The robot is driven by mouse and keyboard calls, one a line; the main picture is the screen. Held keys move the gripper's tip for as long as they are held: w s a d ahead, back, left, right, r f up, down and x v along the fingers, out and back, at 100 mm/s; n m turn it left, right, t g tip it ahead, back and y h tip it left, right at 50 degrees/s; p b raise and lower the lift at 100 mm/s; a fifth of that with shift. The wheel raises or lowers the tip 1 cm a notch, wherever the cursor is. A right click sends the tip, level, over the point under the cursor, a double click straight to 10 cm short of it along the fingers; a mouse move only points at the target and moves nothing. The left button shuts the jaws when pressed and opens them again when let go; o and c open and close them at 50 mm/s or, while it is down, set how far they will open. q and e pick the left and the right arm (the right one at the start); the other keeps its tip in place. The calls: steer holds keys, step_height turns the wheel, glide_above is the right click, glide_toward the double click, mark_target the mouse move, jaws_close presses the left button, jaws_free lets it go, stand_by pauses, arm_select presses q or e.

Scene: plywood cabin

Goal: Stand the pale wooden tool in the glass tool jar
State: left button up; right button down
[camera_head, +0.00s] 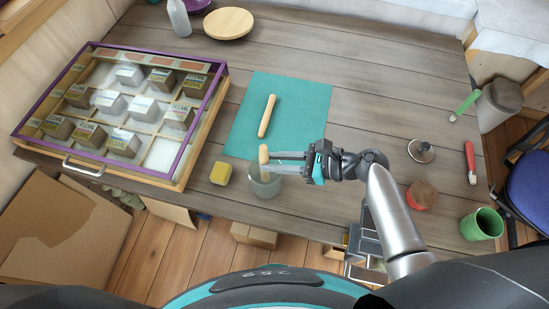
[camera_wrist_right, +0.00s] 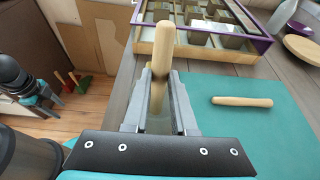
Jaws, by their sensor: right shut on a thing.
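My right gripper (camera_head: 270,160) is shut on a pale wooden tool (camera_head: 263,153), which is roughly upright at the glass tool jar (camera_head: 264,187). The tool's rounded top (camera_wrist_right: 162,40) rises above the fingers (camera_wrist_right: 160,85) in the right wrist view. A second pale wooden tool (camera_head: 267,116) lies on the teal mat (camera_head: 300,100); it also shows in the wrist view (camera_wrist_right: 242,101). Part of my left arm, perhaps its gripper (camera_wrist_right: 38,95), shows small at the wrist view's left edge.
A purple-framed display case (camera_head: 189,135) stands left of the mat. A yellow block (camera_head: 220,173) sits left of the jar, near the front edge. A metal-knobbed lid (camera_head: 421,151), a round brown-topped item (camera_head: 421,195) and a green cup (camera_head: 482,224) stand to the right.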

steer(key=c, duration=0.6)
jaws_free()
steer(key=shift+c, duration=0.2)
steer(key=shift+d, duration=0.15)
steer(key=v, duration=1.5)
steer(key=shift+p, duration=0.3)
steer(key=shift+s+r, duration=0.1)
steer(key=shift+r, duration=0.05)
